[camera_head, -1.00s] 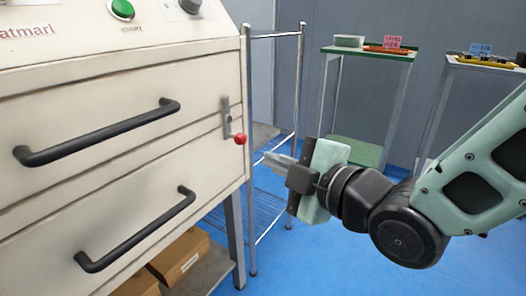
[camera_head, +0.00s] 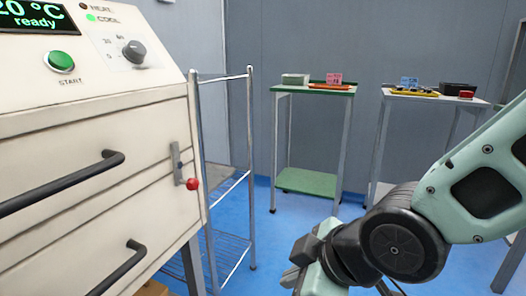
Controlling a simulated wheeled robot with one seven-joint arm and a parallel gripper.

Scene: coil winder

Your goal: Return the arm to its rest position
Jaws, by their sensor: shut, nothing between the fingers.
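My gripper (camera_head: 296,277) is at the bottom of the head view, right of the cream cabinet and apart from it. It is shut and empty, and its lower part is cut off by the frame edge. My pale green and black arm (camera_head: 455,205) is bent and comes in from the right side. Nothing touches the gripper.
The cream cabinet (camera_head: 110,190) fills the left, with black drawer handles and a red-knobbed latch (camera_head: 192,184). A metal wire rack (camera_head: 250,160) stands beside it. A green-topped table (camera_head: 300,89) and another table (camera_head: 408,97) stand at the back. Blue floor (camera_head: 280,235) lies open between.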

